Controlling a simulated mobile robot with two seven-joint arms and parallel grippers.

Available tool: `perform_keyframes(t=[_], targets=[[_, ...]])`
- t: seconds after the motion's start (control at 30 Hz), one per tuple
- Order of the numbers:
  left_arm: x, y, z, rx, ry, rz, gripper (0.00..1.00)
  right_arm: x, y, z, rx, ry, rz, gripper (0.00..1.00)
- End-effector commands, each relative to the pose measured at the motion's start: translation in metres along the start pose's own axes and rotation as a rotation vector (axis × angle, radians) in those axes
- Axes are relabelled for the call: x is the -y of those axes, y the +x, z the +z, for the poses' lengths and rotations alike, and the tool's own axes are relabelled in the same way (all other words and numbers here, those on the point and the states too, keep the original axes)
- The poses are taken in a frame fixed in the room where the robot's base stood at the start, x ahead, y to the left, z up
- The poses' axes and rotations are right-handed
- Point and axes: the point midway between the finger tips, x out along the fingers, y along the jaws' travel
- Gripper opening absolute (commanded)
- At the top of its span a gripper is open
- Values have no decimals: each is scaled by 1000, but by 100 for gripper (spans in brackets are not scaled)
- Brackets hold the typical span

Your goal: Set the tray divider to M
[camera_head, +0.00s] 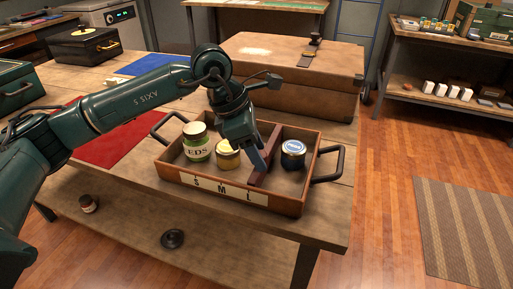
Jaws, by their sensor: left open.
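The wooden tray (290,205) stands on the workbench, with black handles at both ends and a front label strip (222,191) marked S, M and L. The reddish-brown divider (268,156) stands upright across the tray; its front end is near the L mark. A green-labelled jar (197,150) and a yellow jar (227,158) are left of the divider; a dark jar with a blue-and-white lid (293,149) is right of it. My left gripper (258,160) is open at the divider's left side; I cannot tell whether it touches. My right gripper is out of view.
A large wooden case (290,80) stands behind the tray. A red mat (112,135) and a blue mat (152,64) lie to the left. A jar (88,203) and a dark round object (172,239) are on the lower shelf. Open floor lies right.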

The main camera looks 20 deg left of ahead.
Motion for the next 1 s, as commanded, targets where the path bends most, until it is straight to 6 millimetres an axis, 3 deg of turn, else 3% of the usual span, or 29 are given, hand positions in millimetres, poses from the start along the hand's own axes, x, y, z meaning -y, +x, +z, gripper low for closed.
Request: perform_keyframes(t=[0.1, 0.7, 1.0], targets=[[0, 0, 0, 0, 0, -1, 49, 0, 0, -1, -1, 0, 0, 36], [0, 0, 0, 0, 0, -1, 0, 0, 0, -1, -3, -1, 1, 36], [-4, -2, -8, 0, -4, 0, 0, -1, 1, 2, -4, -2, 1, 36]])
